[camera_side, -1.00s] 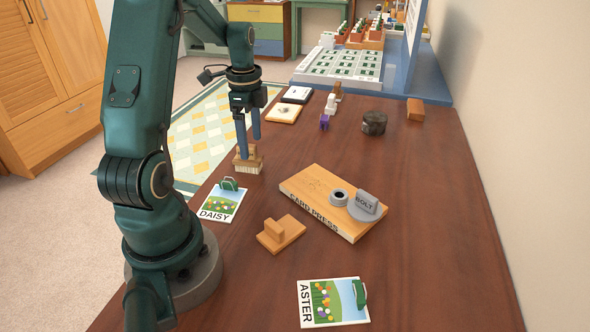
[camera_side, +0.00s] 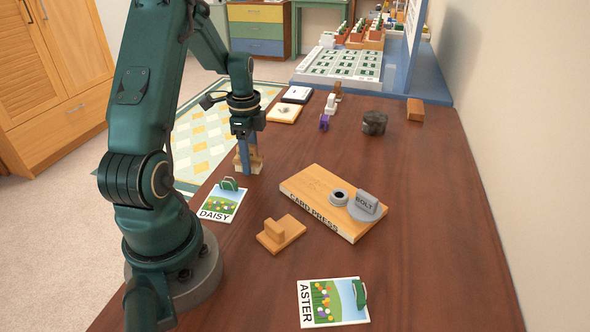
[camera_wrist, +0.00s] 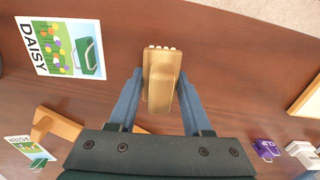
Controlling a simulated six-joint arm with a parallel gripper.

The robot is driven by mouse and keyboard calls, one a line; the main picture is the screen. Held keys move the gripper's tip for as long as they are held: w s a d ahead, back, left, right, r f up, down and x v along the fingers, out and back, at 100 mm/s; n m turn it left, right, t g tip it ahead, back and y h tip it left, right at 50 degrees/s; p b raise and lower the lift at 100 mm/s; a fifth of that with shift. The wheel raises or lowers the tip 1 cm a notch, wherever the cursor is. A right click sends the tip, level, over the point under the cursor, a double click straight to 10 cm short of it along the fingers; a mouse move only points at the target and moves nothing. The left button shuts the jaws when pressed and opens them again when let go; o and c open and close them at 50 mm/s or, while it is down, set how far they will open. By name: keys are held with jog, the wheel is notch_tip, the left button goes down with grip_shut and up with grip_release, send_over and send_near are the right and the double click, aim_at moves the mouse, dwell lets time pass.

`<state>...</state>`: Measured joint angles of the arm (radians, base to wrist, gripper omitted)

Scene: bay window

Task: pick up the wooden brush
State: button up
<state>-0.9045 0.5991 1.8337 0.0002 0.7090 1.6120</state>
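The wooden brush (camera_side: 255,163) stands on the table near its left edge, behind the DAISY card. In the wrist view the brush (camera_wrist: 162,77) shows a light wooden block and grip, with pale bristle tufts at its far end. My gripper (camera_side: 247,158) is lowered over it. In the wrist view my gripper (camera_wrist: 160,84) has its two blue fingers apart, one on each side of the brush. The fingertips are close to its sides; I cannot tell whether they touch. The fingers hide part of the brush in the side view.
The DAISY card (camera_side: 219,205) with a green clip lies just in front. A CARD PRESS board (camera_side: 310,190), a wooden stamp-like block (camera_side: 280,232) and the ASTER card (camera_side: 330,303) lie nearer. Small figures (camera_side: 330,104) and a dark stone (camera_side: 374,122) stand farther back. The right side is clear.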

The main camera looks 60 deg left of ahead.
grip_shut()
notch_tip(320, 180, up, 10)
dwell(0.3)
